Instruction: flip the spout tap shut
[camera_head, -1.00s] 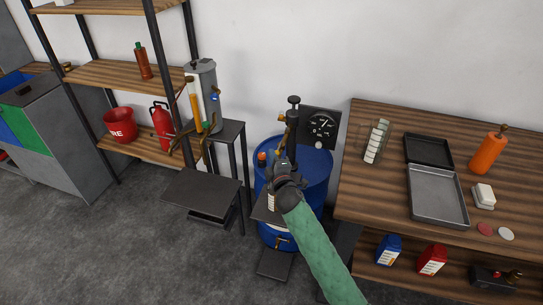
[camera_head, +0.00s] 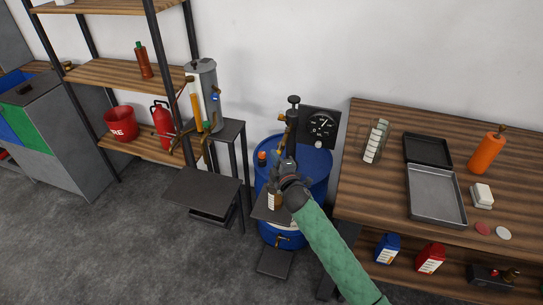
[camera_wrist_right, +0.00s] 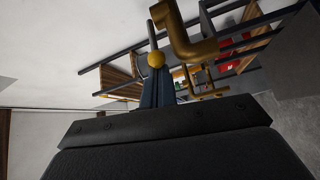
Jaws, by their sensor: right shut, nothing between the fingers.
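The dark hand pump (camera_head: 293,108) stands on the blue drum (camera_head: 318,165), with a brass spout below its head. The bent brass spout (camera_wrist_right: 190,40) is large at the top of the right wrist view. A thin lever with a brass ball knob (camera_wrist_right: 155,59) hangs beside it, at my fingertips; whether they touch it I cannot tell. My right gripper (camera_head: 284,165) is shut and empty, low in front of the pump; its dark fingers also show in the wrist view (camera_wrist_right: 158,85). It partly hides the tap in the head view. My left gripper is out of view.
A labelled bottle (camera_head: 273,200) stands on a small shelf below my gripper. A dial gauge (camera_head: 321,125) is behind the pump. A wooden workbench (camera_head: 390,205) is close on the right. A grey tank (camera_head: 203,88) and dark stand (camera_head: 203,190) are on the left.

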